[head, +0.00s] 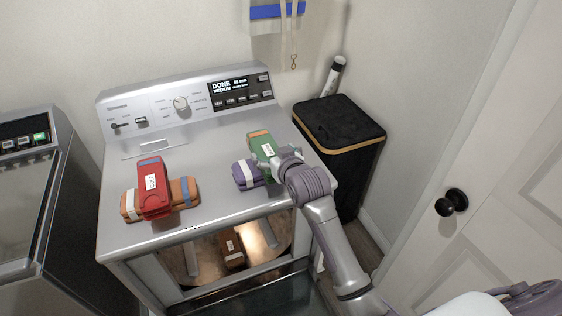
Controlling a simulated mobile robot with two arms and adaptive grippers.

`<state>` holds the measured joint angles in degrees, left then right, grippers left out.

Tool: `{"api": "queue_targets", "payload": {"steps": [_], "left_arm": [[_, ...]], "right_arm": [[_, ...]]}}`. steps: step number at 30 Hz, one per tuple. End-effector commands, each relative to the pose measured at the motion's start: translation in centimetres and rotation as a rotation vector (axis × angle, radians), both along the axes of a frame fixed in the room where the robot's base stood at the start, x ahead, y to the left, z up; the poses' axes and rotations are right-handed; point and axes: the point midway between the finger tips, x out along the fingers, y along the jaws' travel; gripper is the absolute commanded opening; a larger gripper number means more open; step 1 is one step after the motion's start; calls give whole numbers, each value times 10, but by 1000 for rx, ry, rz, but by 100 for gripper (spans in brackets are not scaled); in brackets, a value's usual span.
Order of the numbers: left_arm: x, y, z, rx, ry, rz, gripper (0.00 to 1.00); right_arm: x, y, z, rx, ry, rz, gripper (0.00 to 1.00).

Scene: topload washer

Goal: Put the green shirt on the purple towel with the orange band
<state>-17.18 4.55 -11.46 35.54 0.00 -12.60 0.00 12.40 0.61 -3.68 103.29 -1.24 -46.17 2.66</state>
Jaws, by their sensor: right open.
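The folded green shirt (261,144) has an orange strip at its far end and a white label. It lies on the washer's top, to the right of the middle. Its near part lies over or against the folded purple towel (241,181); my gripper hides where they meet. The towel shows a white band; any orange band on it is hidden. My right gripper (274,162) is open at the shirt's near right side, over the towel. Whether its fingers touch the shirt is unclear. My left gripper is out of view.
A folded red item (152,190) lies across a folded orange towel (184,193) on the washer's left (215,215). A brown bundle (231,248) is visible low in the washer's front opening. A black hamper (340,120) stands right. The top's middle is clear.

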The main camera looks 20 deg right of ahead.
Motion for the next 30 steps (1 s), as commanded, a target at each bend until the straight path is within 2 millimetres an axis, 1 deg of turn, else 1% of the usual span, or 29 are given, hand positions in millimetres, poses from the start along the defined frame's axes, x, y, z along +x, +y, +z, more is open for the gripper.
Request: {"api": "queue_targets", "payload": {"steps": [1,3,6,9,14,20,22,23,25,26,29,30], "left_arm": [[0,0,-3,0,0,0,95],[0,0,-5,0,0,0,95],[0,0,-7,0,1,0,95],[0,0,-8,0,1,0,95],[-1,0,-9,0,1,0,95],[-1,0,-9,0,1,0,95],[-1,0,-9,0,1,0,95],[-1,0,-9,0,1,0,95],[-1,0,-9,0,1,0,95],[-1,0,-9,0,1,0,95],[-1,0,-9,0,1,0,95],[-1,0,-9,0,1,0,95]], "right_arm": [[-11,0,2,0,-1,0,95],[-23,-1,7,0,0,0,95],[-38,-1,13,-1,-1,0,95],[-49,-2,17,-1,0,0,95],[-58,-2,22,-1,0,0,95],[-59,-2,22,-1,1,0,95],[-59,-1,18,-2,3,2,95],[-60,0,13,-3,6,5,95],[-63,4,-10,-10,20,21,95],[-66,8,-25,-13,28,30,95],[-81,19,-92,-25,68,67,95],[-91,23,-124,-31,99,81,95]]}}
